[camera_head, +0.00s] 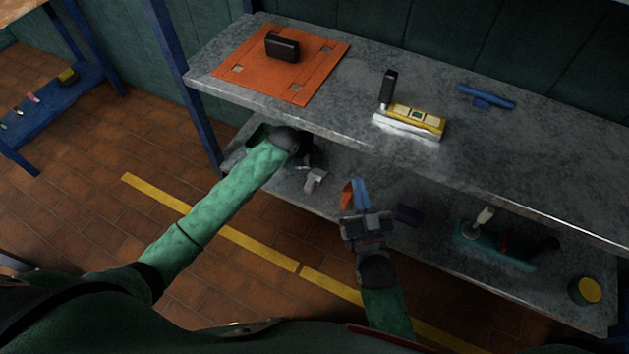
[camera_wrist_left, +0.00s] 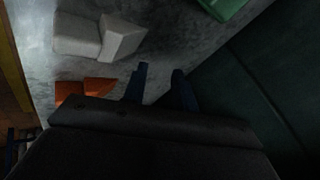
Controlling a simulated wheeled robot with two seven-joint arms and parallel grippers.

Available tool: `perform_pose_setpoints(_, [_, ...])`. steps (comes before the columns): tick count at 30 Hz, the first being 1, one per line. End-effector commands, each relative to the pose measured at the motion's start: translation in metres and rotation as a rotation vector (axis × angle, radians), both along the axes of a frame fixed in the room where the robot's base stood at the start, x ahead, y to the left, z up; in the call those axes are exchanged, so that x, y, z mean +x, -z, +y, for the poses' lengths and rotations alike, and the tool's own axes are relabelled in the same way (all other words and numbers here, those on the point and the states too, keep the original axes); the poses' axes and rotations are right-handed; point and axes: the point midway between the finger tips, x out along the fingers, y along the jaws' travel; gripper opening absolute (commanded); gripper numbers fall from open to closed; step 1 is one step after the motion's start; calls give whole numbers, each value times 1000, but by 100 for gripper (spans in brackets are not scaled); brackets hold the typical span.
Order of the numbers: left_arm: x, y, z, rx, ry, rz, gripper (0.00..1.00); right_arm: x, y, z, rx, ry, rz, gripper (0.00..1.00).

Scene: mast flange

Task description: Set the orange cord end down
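The orange cord end (camera_head: 347,195) shows low over the lower shelf, just left of the blue fingers of my right gripper (camera_head: 361,195). I cannot tell whether these fingers touch it. In the left wrist view an orange piece (camera_wrist_left: 85,88) is partly hidden behind my gripper's body. My left gripper (camera_head: 305,158) reaches under the upper shelf's edge, its fingers mostly dark or hidden there. In the left wrist view its two blue fingers (camera_wrist_left: 160,85) stand apart with nothing seen between them. A pale grey block (camera_head: 314,179) lies on the lower shelf near it and also shows in the wrist view (camera_wrist_left: 95,38).
The upper shelf (camera_head: 330,120) overhangs the lower one and carries an orange mat (camera_head: 308,84), a dark box, a yellow-and-white device (camera_head: 412,120) and a blue part (camera_head: 487,96). A purple block (camera_head: 409,214), teal tray (camera_head: 505,255) and yellow-topped can (camera_head: 586,290) stand lower right.

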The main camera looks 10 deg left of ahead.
Motion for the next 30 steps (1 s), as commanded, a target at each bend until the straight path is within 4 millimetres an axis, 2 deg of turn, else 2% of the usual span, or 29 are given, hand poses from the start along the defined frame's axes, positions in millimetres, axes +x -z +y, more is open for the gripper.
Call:
perform_pose_setpoints(1, [-13,-3,-18,-75,-39,-37,28,0,0,0,0,0,0,0])
perform_pose_setpoints(6, [-45,-31,-59,-335,-185,-164,28,0,0,0,0,0,0,0])
perform_pose_setpoints(12, [-86,-70,-80,-649,-351,-286,28,0,0,0,0,-1,0,0])
perform_pose_setpoints(19, [-140,-117,-77,-1003,-513,-404,28,0,-1,0,0,-1,-1,0])
perform_pose_setpoints(24, [-185,-154,-61,-1247,-589,-491,28,0,-1,0,0,-1,-1,0])
perform_pose_setpoints(30, [-224,-186,-44,-1437,-618,-563,28,0,-1,0,0,-1,-2,0])
